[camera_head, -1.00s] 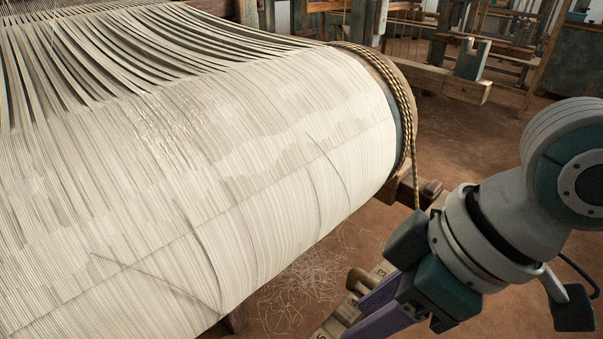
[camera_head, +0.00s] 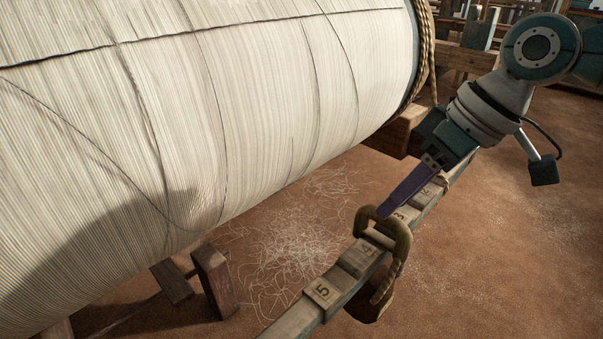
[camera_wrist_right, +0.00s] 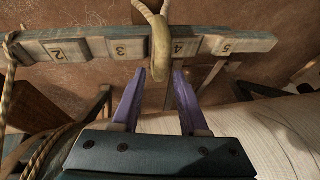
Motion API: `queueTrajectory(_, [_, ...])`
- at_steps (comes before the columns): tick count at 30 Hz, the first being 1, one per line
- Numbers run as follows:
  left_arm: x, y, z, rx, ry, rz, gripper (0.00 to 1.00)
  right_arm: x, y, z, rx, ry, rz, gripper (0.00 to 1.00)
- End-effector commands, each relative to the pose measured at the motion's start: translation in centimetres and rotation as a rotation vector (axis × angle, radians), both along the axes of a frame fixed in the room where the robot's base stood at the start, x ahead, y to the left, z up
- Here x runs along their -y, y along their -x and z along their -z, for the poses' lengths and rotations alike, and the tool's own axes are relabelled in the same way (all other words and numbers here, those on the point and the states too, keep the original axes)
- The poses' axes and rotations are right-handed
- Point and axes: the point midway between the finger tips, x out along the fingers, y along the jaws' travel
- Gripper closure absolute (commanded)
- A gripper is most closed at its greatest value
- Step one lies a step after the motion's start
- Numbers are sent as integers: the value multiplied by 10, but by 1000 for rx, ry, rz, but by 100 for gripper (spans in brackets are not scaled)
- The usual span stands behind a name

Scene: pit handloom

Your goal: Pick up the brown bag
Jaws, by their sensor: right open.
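The brown bag hangs on a numbered wooden rail (camera_head: 336,290) by a thick olive-brown looped handle (camera_head: 397,240), between blocks 3 and 4. Below the rail only a dark brown rounded part shows; the rail hides some of it. My right gripper (camera_head: 384,213) comes from the upper right, its purple fingertip close to the top of the handle. In the right wrist view the handle (camera_wrist_right: 160,48) lies centred in line with the gap of the open right gripper (camera_wrist_right: 159,76), with its near end at the fingertips. I cannot tell whether they touch. My left gripper is out of view.
The large white warp roll (camera_head: 220,120) fills the left, close beside the rail. Rope (camera_head: 425,50) wraps its right end. A wooden post (camera_head: 214,280) stands below it. Loose threads (camera_head: 295,240) lie on the brown floor, which is open at the right.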

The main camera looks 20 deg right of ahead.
Motion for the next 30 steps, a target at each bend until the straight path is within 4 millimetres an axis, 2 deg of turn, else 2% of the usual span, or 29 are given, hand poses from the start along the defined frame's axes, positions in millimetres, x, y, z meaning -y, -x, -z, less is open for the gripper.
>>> queueTrajectory(3, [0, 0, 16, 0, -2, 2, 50, -8, -4, 23, -1, -1, -1, 57])
queueTrajectory(7, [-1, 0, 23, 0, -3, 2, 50, -14, -9, 38, -1, -1, 1, 57])
queueTrajectory(16, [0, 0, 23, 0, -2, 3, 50, -16, -11, 42, -1, -1, -1, 57])
queueTrajectory(27, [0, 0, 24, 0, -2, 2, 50, -16, -11, 41, -1, -1, -1, 97])
queueTrajectory(30, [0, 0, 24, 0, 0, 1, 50, -16, -11, 41, -1, -1, -1, 100])
